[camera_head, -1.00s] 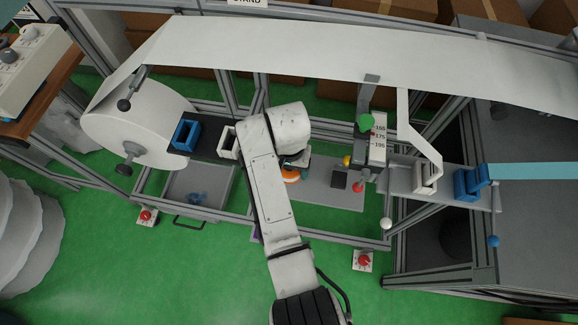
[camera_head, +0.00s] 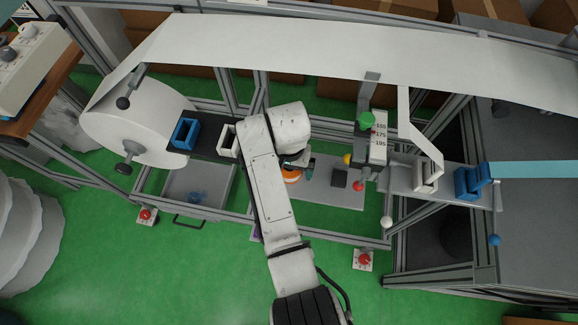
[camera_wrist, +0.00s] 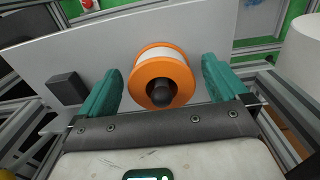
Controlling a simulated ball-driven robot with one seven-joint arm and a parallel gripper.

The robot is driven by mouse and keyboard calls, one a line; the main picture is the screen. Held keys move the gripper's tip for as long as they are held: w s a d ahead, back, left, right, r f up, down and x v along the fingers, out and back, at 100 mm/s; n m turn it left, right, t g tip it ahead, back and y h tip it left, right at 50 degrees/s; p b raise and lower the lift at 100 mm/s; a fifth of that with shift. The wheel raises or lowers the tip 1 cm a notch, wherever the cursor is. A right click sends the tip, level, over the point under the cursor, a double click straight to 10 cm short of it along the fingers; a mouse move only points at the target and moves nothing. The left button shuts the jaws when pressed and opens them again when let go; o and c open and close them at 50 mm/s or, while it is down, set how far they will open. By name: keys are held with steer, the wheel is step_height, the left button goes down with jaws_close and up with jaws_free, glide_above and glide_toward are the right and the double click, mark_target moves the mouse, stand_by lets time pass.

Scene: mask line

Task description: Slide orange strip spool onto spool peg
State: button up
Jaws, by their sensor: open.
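The orange strip spool (camera_wrist: 163,75), with orange flanges and a white band, shows in the wrist view against a grey panel (camera_wrist: 110,45). A dark round-ended peg (camera_wrist: 160,94) stands out through its centre. In the head view the spool (camera_head: 291,175) is an orange patch, mostly hidden by my arm. My gripper (camera_wrist: 164,85) is open; its two green fingers stand apart on either side of the spool in the picture, with visible gaps and no contact to see. In the head view a green fingertip shows beside the spool.
A dark block (camera_wrist: 67,88) sits on the panel left of the spool. In the head view a red knob (camera_head: 358,186) and a yellow knob (camera_head: 347,159) stand to the right. A large white roll (camera_head: 140,125) is at the left.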

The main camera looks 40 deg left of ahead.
step_height(320, 180, up, 11)
steer(key=shift+f, duration=0.1)
stand_by(0.6)
